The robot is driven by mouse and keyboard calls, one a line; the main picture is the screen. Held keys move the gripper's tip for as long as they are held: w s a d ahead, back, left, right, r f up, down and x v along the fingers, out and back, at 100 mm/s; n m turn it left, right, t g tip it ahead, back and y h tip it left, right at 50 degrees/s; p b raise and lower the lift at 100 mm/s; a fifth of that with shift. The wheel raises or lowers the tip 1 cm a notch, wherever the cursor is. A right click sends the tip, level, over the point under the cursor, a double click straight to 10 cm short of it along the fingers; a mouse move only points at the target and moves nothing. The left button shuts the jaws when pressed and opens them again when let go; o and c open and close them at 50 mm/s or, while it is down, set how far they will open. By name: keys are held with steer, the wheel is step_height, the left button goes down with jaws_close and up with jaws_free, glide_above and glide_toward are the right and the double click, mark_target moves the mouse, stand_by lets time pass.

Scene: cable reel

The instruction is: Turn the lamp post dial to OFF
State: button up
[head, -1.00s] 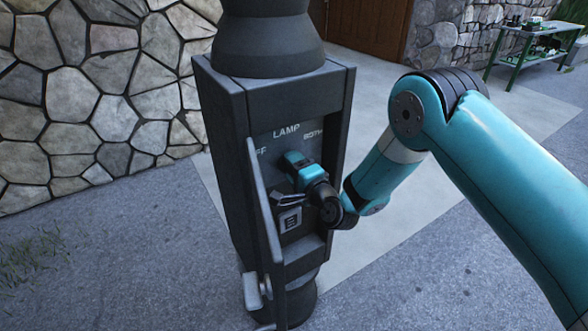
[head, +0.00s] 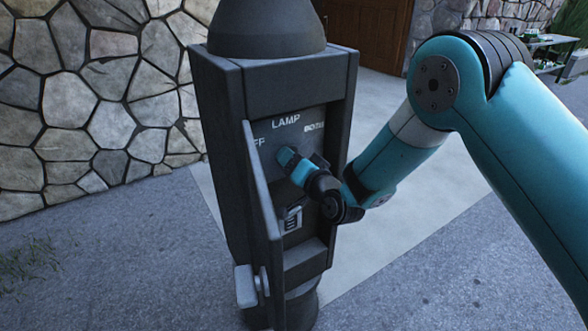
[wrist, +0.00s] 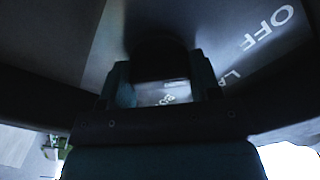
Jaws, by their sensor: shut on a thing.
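The dark lamp post (head: 215,120) stands in the middle of the head view with its panel door (head: 262,195) swung open. The recessed panel shows the labels OFF, partly hidden by the door, LAMP (head: 286,121) and a blurred one at right. My gripper (head: 284,157) is at the panel below LAMP and covers most of the dial there. In the wrist view, my gripper (wrist: 160,80) has a finger on each side of the dark dial (wrist: 158,48) and is shut on it. OFF (wrist: 267,31) reads at the upper right there. The dial's pointer direction cannot be made out.
The open door's edge stands close to the left of my gripper. A small grey latch (head: 247,286) sticks out at the door's lower part. A stone wall (head: 100,100) is behind at left. A green workbench (head: 550,42) stands far back at right. Paving around the post is clear.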

steer(key=shift+n+b, duration=0.3)
steer(key=shift+n, duration=0.2)
steer(key=o, duration=0.9)
steer(key=b+v, duration=1.5)
steer(key=v, duration=0.2)
steer(key=shift+s+d, duration=0.15)
steer(key=shift+d, duration=0.05)
